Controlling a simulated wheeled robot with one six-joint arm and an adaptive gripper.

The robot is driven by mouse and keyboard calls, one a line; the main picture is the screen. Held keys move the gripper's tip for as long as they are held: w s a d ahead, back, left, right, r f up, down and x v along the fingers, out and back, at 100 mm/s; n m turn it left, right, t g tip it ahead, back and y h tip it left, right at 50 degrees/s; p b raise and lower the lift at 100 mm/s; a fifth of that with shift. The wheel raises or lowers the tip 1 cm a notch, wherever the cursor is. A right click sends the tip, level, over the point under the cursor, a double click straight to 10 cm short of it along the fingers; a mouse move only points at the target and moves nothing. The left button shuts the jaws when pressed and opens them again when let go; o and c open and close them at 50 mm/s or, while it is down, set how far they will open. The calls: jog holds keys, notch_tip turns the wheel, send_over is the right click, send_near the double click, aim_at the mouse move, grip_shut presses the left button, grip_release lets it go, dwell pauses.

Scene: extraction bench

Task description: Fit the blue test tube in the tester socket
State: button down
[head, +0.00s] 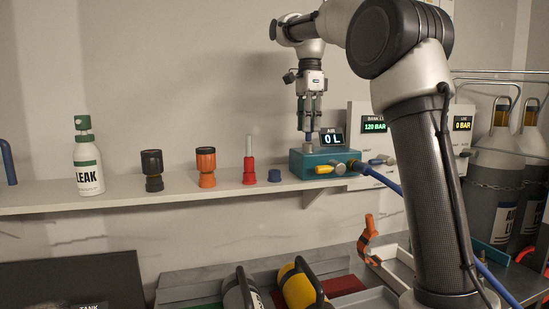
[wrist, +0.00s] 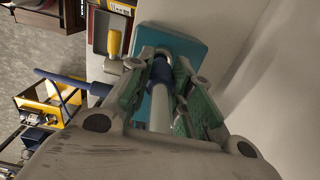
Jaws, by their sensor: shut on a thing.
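The blue test tube (wrist: 159,108) has a pale body and a blue part at its far end in the wrist view. My gripper (head: 310,119) is shut on it, with a green-padded finger on each side; the fingers also show in the wrist view (wrist: 166,62). The tube (head: 309,137) points down, about upright, over the teal tester box (head: 311,163) on the shelf's right part. The tester also shows beyond the fingers in the wrist view (wrist: 196,52). The tube's low end meets or nearly meets the tester's top. The socket is hidden, so I cannot tell how deep the tube sits.
A "0 L" display (head: 333,138) stands behind the tester. A yellow-handled valve (head: 329,169) and blue hose (head: 380,177) are at its front. Left along the shelf (head: 120,195) stand a blue holder (head: 274,175), red holder with pale tube (head: 249,170), orange holder (head: 206,166), black holder (head: 152,169) and LEAK bottle (head: 88,168).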

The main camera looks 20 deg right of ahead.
jog(key=shift+f, duration=1.35)
jog(key=c, duration=1.2)
grip_release()
notch_tip(320, 180, up, 8)
jog(key=shift+f, duration=0.25)
